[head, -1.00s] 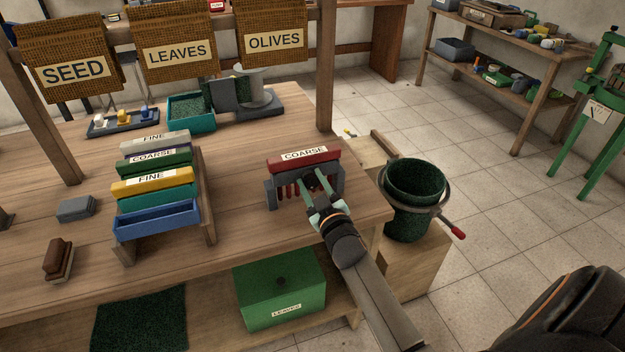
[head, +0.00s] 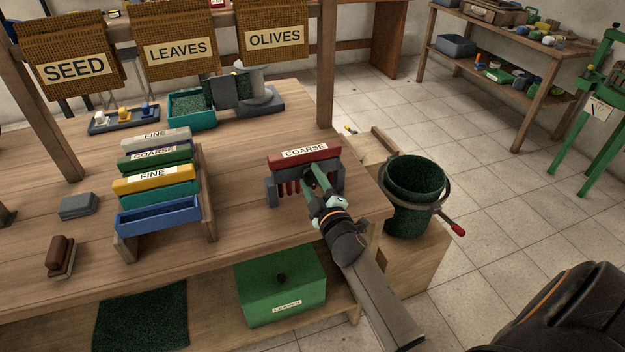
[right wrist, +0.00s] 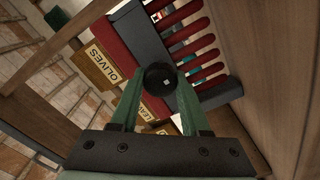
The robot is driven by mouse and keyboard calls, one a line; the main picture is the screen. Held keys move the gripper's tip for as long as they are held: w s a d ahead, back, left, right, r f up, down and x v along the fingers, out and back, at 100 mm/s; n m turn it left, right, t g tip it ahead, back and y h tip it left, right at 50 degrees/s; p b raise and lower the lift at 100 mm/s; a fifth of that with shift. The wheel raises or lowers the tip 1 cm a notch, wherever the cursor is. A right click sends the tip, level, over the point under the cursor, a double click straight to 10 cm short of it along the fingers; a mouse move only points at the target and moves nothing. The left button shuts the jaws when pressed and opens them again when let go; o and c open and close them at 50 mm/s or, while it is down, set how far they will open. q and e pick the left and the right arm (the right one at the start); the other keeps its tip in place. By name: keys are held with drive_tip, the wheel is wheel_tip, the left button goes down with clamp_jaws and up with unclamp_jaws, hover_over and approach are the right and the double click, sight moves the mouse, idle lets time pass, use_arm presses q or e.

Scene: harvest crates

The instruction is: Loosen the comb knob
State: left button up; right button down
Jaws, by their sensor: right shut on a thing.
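The red comb (head: 304,154) labelled COARSE sits in a grey holder (head: 272,190) near the right end of the wooden bench, its red teeth pointing down. In the right wrist view the red teeth (right wrist: 205,56) show beside a round black knob (right wrist: 161,77) with a small pale mark at its centre. My right gripper (head: 314,180) is at the front of the comb, its green fingers shut on the knob from both sides. In the head view the fingers mostly hide the knob. My left gripper is in neither view now.
A rack of coloured combs (head: 158,219) stands left of the comb. A dark green bucket (head: 414,205) with a red-handled ring stands off the bench's right end. A green box (head: 282,290) is on the shelf below. Bare bench top lies between rack and comb.

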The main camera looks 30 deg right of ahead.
drive_tip(key=shift+w+r, duration=0.1)
drive_tip(key=shift+r, duration=0.25)
drive_tip(key=c, duration=0.8)
unclamp_jaws()
drive_tip(key=o, duration=0.4)
drive_tip(key=shift+f, duration=0.25)
drive_tip(key=shift+f, duration=0.1)
